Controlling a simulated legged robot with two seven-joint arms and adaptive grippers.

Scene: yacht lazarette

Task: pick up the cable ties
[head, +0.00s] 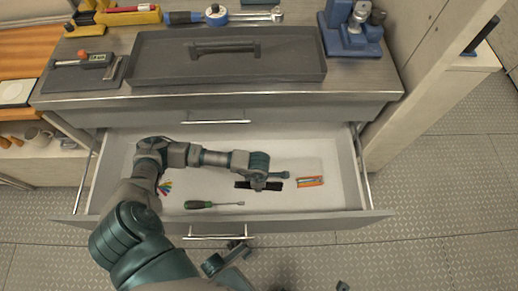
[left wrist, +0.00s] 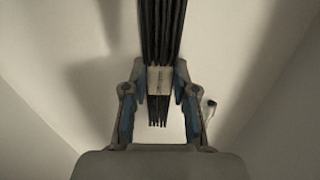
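The cable ties (head: 243,185) are a black bundle lying in the open drawer, right of its middle. In the left wrist view the bundle (left wrist: 160,30) runs down between the fingers, with a pale band around it. My left gripper (head: 264,184) is over the bundle and hides part of it. In the left wrist view its fingertips (left wrist: 160,68) flank the bundle at the band with almost no gap, and look shut on it. Whether the bundle is clear of the drawer floor is hard to tell.
The open drawer (head: 320,215) also holds a green-handled screwdriver (head: 200,204), an orange packet (head: 309,182) and colourful small items (head: 165,187) by my arm. A dark tray (head: 270,70) and a blue tool (head: 352,35) stand on the worktop above. The drawer's right end has free floor.

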